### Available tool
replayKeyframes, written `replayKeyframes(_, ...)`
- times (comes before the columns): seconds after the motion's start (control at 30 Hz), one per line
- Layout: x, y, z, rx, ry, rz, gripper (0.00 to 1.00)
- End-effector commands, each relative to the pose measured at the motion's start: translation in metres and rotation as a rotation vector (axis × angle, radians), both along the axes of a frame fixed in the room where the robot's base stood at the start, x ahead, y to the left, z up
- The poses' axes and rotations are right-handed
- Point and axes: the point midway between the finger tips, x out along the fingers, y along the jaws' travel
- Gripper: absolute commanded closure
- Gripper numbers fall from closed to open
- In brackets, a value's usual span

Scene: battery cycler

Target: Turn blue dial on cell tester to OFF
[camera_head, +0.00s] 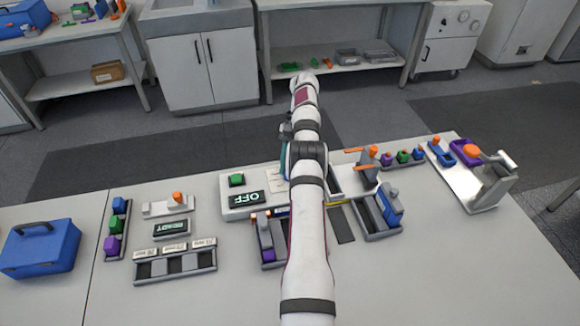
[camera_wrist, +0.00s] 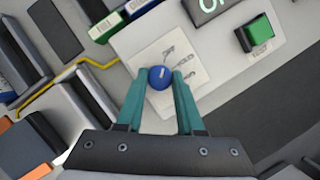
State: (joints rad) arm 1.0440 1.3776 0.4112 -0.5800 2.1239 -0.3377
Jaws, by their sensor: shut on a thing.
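The blue dial (camera_wrist: 160,77) is a round knob with a pale mark on top, in the wrist view. It sits on a light label plate (camera_wrist: 182,58) with small printed words, too blurred to read surely. My gripper (camera_wrist: 162,80) has teal fingers, shut on the dial from both sides. In the head view the dial is hidden behind my arm. The cell tester (camera_head: 231,207) is a pale box with a green button (camera_head: 236,180) and a display (camera_head: 250,198) reading OFF. The green button (camera_wrist: 258,36) also shows in the wrist view.
A yellow cable (camera_wrist: 88,62) runs beside the tester. Trays with blue and purple cells (camera_head: 266,252) and a blue block (camera_head: 392,198) stand close to my arm. A READY display (camera_head: 170,228) and a slotted rack (camera_head: 175,278) are at left. The front right table is clear.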

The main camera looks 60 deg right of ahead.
Motion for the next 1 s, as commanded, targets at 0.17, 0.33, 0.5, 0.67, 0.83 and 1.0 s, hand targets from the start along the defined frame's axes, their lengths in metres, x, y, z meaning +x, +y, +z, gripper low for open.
replayKeyframes(0.17,0.000,0.000,0.000,-0.001,0.000,0.001,1.00)
replayKeyframes(0.33,0.000,0.000,0.000,0.000,0.001,0.000,0.37)
replayKeyframes(0.5,0.000,0.000,0.000,0.000,0.001,0.000,0.33)
replayKeyframes(0.67,0.000,0.000,0.002,-0.001,0.000,0.000,0.33)
replayKeyframes(0.83,0.000,-0.001,0.030,-0.004,-0.001,0.000,0.33)
replayKeyframes(1.0,-0.025,-0.001,0.057,0.001,0.001,-0.002,0.33)
